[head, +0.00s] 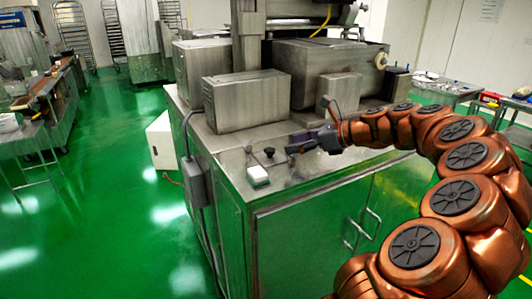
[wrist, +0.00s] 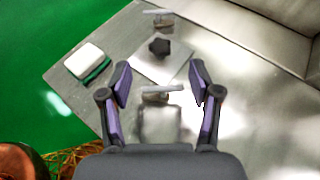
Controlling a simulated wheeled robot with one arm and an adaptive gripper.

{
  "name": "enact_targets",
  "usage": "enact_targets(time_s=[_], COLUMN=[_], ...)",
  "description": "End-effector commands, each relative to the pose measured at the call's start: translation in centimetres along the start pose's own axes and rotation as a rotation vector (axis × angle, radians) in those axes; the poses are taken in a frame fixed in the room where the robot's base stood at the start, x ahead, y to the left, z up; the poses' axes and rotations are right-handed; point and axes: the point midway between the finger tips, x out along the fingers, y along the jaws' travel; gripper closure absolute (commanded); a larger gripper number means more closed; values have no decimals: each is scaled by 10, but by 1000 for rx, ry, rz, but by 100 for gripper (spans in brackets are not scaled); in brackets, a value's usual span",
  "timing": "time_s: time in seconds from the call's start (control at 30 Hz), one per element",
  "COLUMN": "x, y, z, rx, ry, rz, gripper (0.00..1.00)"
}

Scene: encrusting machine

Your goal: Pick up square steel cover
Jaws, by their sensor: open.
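A flat, square steel plate with a black star-shaped knob (wrist: 158,46) lies on the steel machine top in the wrist view; I take it for the square steel cover (wrist: 176,66). In the head view the black knob (head: 269,152) shows left of my gripper, and the plate's outline is hard to make out. My gripper (wrist: 161,84) is open and empty, its two purple-padded fingers spread just short of the plate. A small metal handle-like piece (wrist: 160,94) shows between the fingers. In the head view my gripper (head: 296,147) is low over the machine top.
A white block on a green pad (wrist: 84,58) lies near the counter edge; it also shows in the head view (head: 257,174). Steel boxes (head: 246,101) stand behind. A grey box with a cable (head: 194,182) is on the cabinet's side. Green floor (head: 120,160) is open at left.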

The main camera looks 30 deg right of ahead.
Motion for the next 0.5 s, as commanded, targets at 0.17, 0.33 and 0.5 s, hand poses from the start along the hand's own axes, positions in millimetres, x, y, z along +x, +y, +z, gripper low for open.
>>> enact_targets(time_s=[0.17,0.33,0.5], x=[6,23,32], y=[-8,-5,-2], z=[-2,-1,-2], rx=[37,32,32], ry=[-13,-12,-11], rz=[-15,-8,-9], gripper=[37,37,37])
